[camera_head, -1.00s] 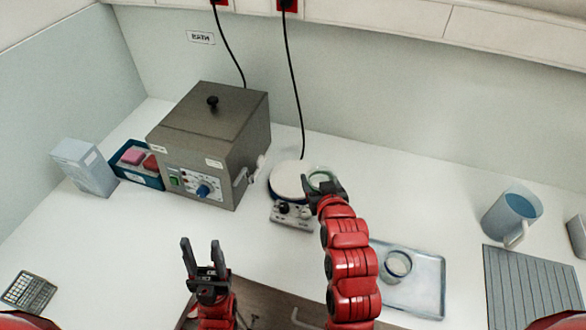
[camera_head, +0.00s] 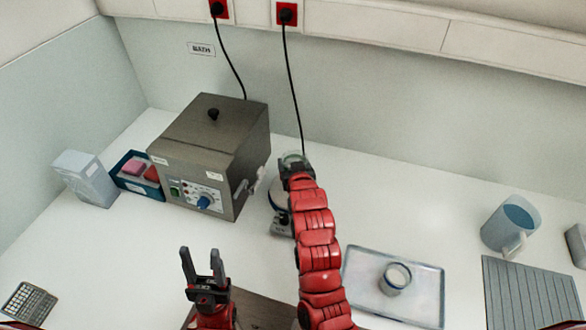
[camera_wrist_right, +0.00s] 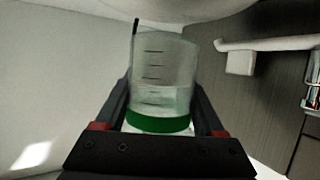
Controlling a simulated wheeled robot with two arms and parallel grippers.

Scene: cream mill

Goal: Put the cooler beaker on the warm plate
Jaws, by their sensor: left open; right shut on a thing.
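My right gripper (camera_head: 296,170) is shut on a clear beaker (camera_head: 293,158) at the back of the warm plate (camera_head: 278,192). The right wrist view shows this beaker (camera_wrist_right: 162,75) upright between the fingers, with a green band, dark marks and pale liquid. My right arm covers much of the plate; I cannot tell whether the beaker touches it. A second beaker (camera_head: 395,280) stands on the metal tray (camera_head: 425,300) at right. The pictures do not show which beaker is cooler. My left gripper (camera_head: 201,262) is open and empty at the front.
The grey bath (camera_head: 205,150) stands close left of the plate. Further left are a blue bin (camera_head: 140,188) and a pale box (camera_head: 86,180). A blue jug (camera_head: 510,228) and a ribbed grey mat (camera_head: 530,292) are at right.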

